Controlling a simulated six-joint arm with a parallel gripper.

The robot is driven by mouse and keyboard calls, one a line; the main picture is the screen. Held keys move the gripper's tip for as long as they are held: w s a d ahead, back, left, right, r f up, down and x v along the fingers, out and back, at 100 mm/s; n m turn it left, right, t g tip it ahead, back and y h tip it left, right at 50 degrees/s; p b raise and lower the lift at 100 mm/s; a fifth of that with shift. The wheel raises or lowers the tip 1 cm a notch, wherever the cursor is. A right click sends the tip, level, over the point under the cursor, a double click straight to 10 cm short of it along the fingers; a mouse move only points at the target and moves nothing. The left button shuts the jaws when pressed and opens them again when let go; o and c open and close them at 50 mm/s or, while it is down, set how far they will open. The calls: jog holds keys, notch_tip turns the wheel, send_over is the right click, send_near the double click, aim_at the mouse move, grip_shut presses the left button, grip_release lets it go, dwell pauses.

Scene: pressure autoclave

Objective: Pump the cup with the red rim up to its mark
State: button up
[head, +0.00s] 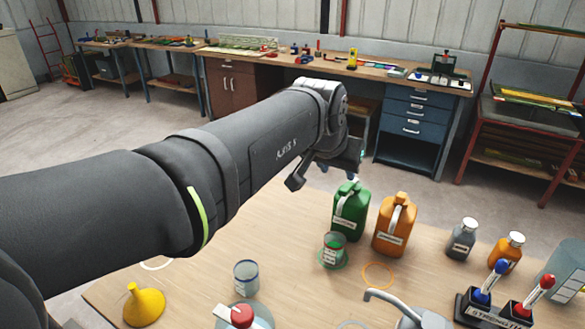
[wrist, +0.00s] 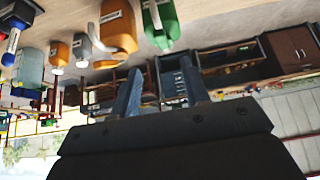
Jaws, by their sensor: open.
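A clear cup (head: 333,250) with a reddish band near its top and a white label stands on a green ring, in front of the green canister. Its contents are hard to make out. A second clear cup (head: 246,276) has a blue rim and stands nearer, to the left. A grey spout (head: 385,297) shows at the bottom edge, its body cut off. A container with a red top (head: 238,316) is also cut off there. My gripper (head: 325,172) is open and empty, in the air beyond the cups. Its two fingers (wrist: 162,92) are apart in the wrist view.
Green (head: 349,210) and orange (head: 394,225) canisters stand close by my gripper. A yellow funnel (head: 144,305) lies at left. An empty orange ring (head: 378,275) marks bare table.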

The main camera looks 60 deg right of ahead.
jog(key=v, duration=0.4)
jog(key=shift+c, duration=1.1)
jog(key=shift+d+r, duration=0.15)
jog(key=shift+d, duration=0.2)
jog(key=c, duration=0.4)
jog(key=shift+y, duration=0.5)
jog(key=d, duration=0.4)
jog(key=d+r, duration=0.1)
jog(key=d, duration=0.1)
jog(key=shift+d, duration=0.1)
grip_shut()
send_over(348, 185)
jog(key=a, duration=0.1)
notch_tip(348, 185, down, 9)
jog(key=shift+f, duration=0.1)
jog(key=shift+a+f, duration=0.25)
jog(key=shift+f, duration=0.3)
jog(key=shift+a+f, duration=0.25)
jog(key=shift+f, duration=0.25)
jog(key=shift+a+f, duration=0.15)
jog(key=shift+f, duration=0.45)
